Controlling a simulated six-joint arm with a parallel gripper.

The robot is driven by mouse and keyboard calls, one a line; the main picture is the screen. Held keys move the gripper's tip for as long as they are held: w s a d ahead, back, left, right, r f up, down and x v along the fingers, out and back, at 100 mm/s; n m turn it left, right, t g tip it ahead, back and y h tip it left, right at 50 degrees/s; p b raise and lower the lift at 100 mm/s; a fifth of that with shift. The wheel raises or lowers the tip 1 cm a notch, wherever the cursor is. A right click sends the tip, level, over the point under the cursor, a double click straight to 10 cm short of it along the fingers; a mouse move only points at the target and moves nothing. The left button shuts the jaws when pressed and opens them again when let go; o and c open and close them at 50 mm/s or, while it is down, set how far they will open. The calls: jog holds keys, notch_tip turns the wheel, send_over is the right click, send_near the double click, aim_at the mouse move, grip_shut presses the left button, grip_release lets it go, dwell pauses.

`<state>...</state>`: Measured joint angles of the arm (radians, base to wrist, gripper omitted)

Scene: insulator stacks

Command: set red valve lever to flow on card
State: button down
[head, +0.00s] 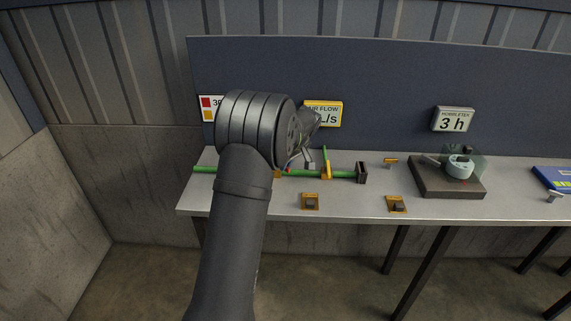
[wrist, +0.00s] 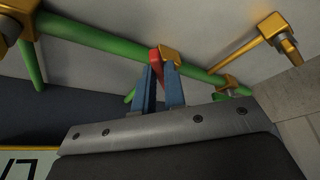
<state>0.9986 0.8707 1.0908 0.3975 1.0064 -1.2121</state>
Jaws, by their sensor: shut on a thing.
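The red valve lever (wrist: 158,60) is a small red bar beside an orange valve body (wrist: 187,38) on the green pipe (wrist: 85,36) in the wrist view. My gripper (wrist: 160,72) is shut on the lever, its blue fingers on either side of it. In the head view the green pipe (head: 232,171) runs along the bench, and the red lever (head: 290,170) is a small spot beside my arm. The card (head: 208,107) on the back panel has a red and an orange square. My arm covers most of it, so its flow value is unreadable.
A yellow-framed air flow display (head: 324,113) ending in "L/s" is partly covered by my wrist. The pipe ends at a dark block (head: 361,172). Small orange fittings (head: 310,201) stand at the front. A dark plate (head: 440,185) with a pale cup is to the right.

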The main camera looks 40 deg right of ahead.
jog(key=c, duration=1.5)
grip_release()
jog(key=shift+r, duration=0.1)
jog(key=v, duration=1.7)
jog(key=shift+s, duration=0.15)
jog(key=x, duration=1.7)
